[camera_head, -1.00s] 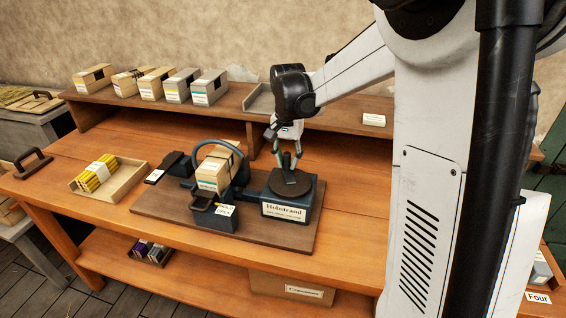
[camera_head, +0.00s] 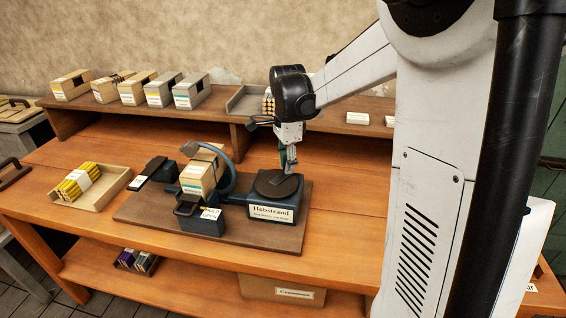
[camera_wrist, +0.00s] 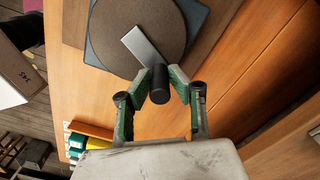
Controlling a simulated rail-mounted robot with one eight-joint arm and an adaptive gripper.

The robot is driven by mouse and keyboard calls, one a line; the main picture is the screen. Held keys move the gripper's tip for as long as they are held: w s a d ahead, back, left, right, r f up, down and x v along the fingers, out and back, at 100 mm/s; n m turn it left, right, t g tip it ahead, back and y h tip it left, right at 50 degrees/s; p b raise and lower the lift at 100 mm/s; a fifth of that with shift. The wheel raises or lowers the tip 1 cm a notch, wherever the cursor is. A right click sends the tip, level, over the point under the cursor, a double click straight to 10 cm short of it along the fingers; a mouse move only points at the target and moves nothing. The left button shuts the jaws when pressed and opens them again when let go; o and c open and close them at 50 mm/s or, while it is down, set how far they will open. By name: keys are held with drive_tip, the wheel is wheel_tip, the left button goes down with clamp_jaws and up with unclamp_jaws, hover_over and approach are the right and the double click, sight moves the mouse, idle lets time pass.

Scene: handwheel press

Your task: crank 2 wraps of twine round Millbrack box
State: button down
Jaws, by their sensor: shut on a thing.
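The press (camera_head: 272,212), labelled Hobstrand, stands on a brown board with a dark round wheel (camera_head: 270,184) on top. My gripper (camera_head: 288,166) is at the wheel's back right edge. In the wrist view, my gripper (camera_wrist: 159,88) is shut on the black crank knob (camera_wrist: 159,92) at the end of a grey crank bar (camera_wrist: 145,46). A tan box (camera_head: 197,178) sits left of the wheel with a blue-grey curved arm (camera_head: 229,165) over and right of it. Its label is too small to read. Twine on it cannot be made out clearly.
A dark clamp block (camera_head: 208,222) marked OPEN stands before the box. A tray (camera_head: 113,184) of yellow sticks lies left. Several boxes (camera_head: 132,92) stand on the back shelf, with a grey tray (camera_head: 243,101) right of them. The table right of the press is clear.

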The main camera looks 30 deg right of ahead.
drive_tip(key=m, duration=0.1)
drive_tip(key=s+m, duration=0.1)
drive_tip(key=m, duration=0.1)
drive_tip(key=shift+s+d, duration=0.15)
drive_tip(key=shift+s, duration=0.05)
drive_tip(key=shift+s+m, duration=0.25)
drive_tip(key=shift+m, duration=0.5)
drive_tip(key=shift+s+m, duration=0.2)
drive_tip(key=shift+m, duration=0.55)
drive_tip(key=c, duration=1.6)
unclamp_jaws()
wheel_tip(320, 180, up, 12)
drive_tip(key=shift+r, duration=0.1)
